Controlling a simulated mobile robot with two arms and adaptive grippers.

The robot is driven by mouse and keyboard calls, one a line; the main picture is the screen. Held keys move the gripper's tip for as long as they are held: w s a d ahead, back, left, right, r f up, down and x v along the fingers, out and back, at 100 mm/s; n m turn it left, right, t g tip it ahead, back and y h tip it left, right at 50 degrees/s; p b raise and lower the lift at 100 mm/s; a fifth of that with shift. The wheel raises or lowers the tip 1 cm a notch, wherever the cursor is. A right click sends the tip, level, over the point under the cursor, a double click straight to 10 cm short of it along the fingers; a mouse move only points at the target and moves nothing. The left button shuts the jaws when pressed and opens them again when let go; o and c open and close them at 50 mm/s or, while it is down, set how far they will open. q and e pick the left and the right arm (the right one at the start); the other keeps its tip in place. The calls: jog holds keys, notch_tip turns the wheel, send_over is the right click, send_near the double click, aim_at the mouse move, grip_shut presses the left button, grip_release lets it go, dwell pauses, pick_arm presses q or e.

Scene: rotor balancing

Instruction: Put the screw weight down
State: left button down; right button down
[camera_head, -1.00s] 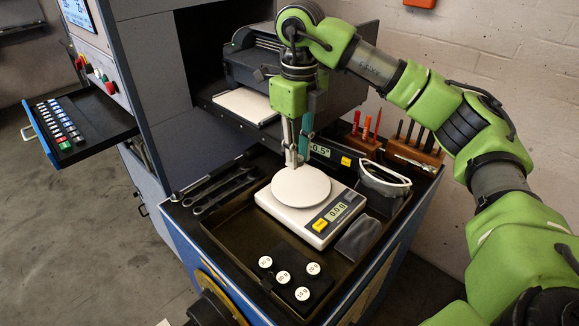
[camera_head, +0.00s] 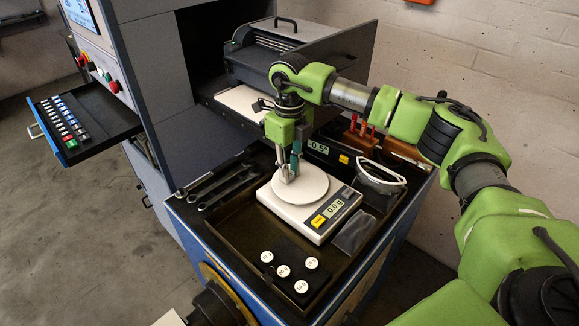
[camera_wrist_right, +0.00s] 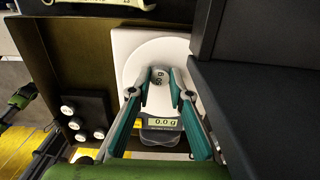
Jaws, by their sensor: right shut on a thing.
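My right gripper (camera_head: 287,178) points down over the left part of the scale's round white pan (camera_head: 314,189). In the head view the fingers mostly hide the weight.
A black block with several white-topped weights (camera_head: 283,271) sits in the tray in front of the scale. Wrenches (camera_head: 228,187) lie to the left. Safety glasses (camera_head: 381,178) and a grey pouch (camera_head: 354,232) are to the right. An open drawer (camera_head: 88,125) sticks out at the far left.

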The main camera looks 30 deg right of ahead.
jog(key=shift+f, duration=0.2)
jog(key=c, duration=1.9)
grip_release()
jog(key=shift+r, duration=0.45)
notch_tip(320, 180, up, 12)
jog(key=b, duration=0.3)
jog(key=shift+f+b, duration=0.2)
jog(key=shift+b, duration=0.2)
